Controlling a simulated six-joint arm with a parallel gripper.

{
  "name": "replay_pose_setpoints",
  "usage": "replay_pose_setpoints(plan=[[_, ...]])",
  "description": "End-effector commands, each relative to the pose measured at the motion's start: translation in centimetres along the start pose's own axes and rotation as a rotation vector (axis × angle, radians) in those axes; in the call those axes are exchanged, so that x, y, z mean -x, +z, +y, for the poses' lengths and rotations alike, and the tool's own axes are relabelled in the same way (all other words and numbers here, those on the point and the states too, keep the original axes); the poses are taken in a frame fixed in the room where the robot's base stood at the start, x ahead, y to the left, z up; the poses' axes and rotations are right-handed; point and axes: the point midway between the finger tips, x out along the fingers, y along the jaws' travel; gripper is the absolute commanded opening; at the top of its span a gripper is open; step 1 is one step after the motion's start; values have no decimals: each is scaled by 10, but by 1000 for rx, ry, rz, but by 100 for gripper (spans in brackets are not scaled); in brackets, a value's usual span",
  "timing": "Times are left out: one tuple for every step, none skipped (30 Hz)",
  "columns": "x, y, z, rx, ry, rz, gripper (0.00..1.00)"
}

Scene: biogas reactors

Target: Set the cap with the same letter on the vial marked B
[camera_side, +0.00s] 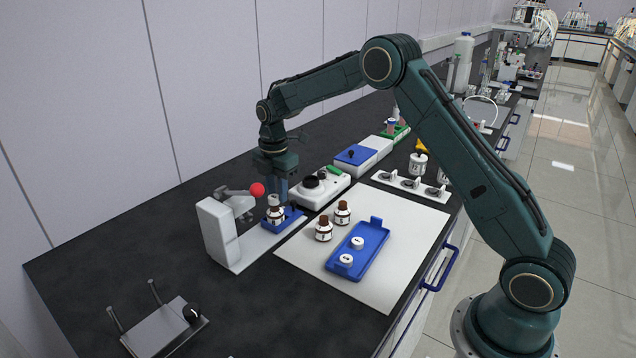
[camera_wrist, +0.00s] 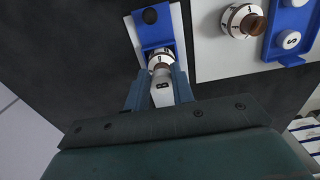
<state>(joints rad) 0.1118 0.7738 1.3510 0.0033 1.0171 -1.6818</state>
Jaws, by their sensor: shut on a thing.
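My gripper (camera_wrist: 160,94) is shut on a white cap marked B (camera_wrist: 162,90). In the side view my gripper (camera_side: 277,192) points down over a brown vial with a white label (camera_side: 275,215). This vial stands upright in a blue holder (camera_side: 294,215); it also shows in the wrist view (camera_wrist: 160,60), where its letter is not readable. The held cap is at or just above the vial's mouth; I cannot tell whether they touch. A blue tray (camera_side: 373,245) holds two loose white caps (camera_side: 346,260) (camera_side: 357,243); one reads S in the wrist view (camera_wrist: 291,39).
Two brown-topped vials (camera_side: 323,230) (camera_side: 342,212) stand on the white mat (camera_side: 405,240) beside the tray. A white press-like device (camera_side: 218,232) with a red-knobbed lever (camera_side: 257,190) stands close left of my gripper. A white device (camera_side: 318,188) is behind right. Black bench shows free at front left.

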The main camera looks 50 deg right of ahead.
Motion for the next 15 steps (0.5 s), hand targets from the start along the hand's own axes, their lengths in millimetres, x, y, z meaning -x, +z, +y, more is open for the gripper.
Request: replay_pose_setpoints(plan=[[-1,0,0,0,-1,0,3],[-1,0,0,0,-1,0,3],[-2,0,0,0,-1,0,3],[-2,0,0,0,-1,0,3],[-3,0,0,0,-1,0,3],[-4,0,0,0,-1,0,3],[-4,0,0,0,-1,0,3],[-5,0,0,0,-1,0,3],[-6,0,0,0,-1,0,3],[-6,0,0,0,-1,0,3],[-7,0,0,0,-1,0,3],[-7,0,0,0,0,0,3],[-8,0,0,0,0,0,3],[-8,0,0,0,0,0,3],[-8,0,0,0,0,0,3]])
